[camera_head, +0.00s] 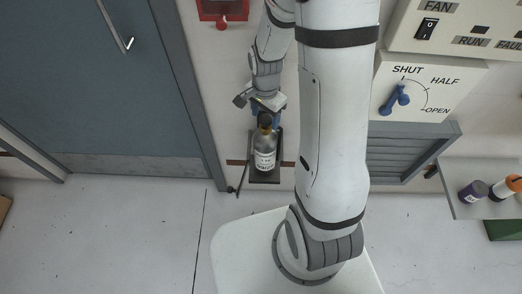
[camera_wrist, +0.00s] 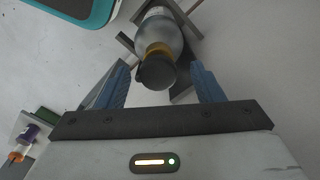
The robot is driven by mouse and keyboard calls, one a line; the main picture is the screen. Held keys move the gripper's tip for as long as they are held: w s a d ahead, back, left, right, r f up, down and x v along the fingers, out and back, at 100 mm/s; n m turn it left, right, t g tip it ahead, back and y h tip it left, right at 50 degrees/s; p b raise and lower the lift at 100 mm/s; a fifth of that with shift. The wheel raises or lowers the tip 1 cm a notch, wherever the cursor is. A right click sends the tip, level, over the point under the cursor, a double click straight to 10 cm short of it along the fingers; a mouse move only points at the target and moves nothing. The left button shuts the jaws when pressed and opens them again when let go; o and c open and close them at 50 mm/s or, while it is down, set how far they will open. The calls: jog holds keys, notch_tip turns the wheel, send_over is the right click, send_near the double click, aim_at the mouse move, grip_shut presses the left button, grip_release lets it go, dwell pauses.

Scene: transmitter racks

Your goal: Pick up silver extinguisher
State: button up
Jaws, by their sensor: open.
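The silver extinguisher (camera_head: 265,158) stands in a dark wall bracket (camera_head: 278,162) between the door and the louvred panel. It has a white label, a brass-coloured collar and a black top. In the wrist view the extinguisher (camera_wrist: 160,50) shows top-first, its black cap (camera_wrist: 156,71) between the fingers. My gripper (camera_head: 267,106) is at the extinguisher's top in the head view. In the wrist view its two blue fingers (camera_wrist: 162,80) are open, one on each side of the cap, with gaps visible. The extinguisher's lower part is partly hidden in the wrist view.
A blue-grey door (camera_head: 100,80) is on the left. A red wall box (camera_head: 222,8) hangs above. A control panel with a blue lever (camera_head: 394,100) is at right. A shelf (camera_head: 456,192) holds a purple-dark container (camera_head: 473,191) and an orange-white one (camera_head: 505,188).

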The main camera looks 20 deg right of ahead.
aim_at(266, 144)
jog(key=f, duration=0.5)
jog(key=shift+w+d+f+b, duration=0.15)
jog(key=shift+w+f+b, duration=0.1)
jog(key=shift+b, duration=0.1)
grip_shut()
dwell(0.3)
jog(key=shift+r, duration=0.1)
